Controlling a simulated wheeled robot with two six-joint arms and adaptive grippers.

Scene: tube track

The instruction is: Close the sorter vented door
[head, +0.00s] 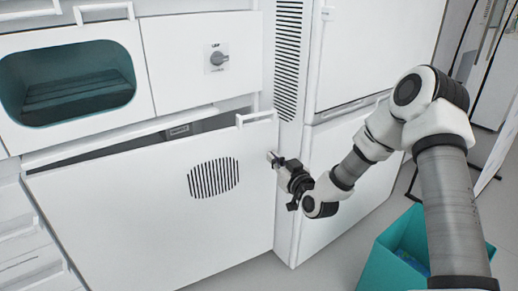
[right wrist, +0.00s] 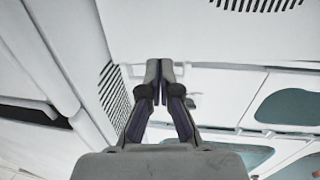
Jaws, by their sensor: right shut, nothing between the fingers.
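The sorter's vented door (head: 130,215) is a wide white panel with an oval patch of dark slots and a handle (head: 257,118) at its top right. It stands ajar: its top edge is apart from the cabinet, with a dark gap (head: 180,130) above it. My right gripper (head: 274,158) is shut and empty at the door's right edge, below the handle. In the right wrist view its fingertips (right wrist: 160,70) are together in front of the white door panel (right wrist: 180,30). I cannot tell whether they touch it. My left gripper is out of view.
Above the door are a teal-lined opening (head: 68,85) and a panel with a grey knob (head: 217,58). A slotted white column (head: 288,60) and tall white cabinet (head: 365,60) stand to the right. A teal bin (head: 385,258) is on the floor below my right arm.

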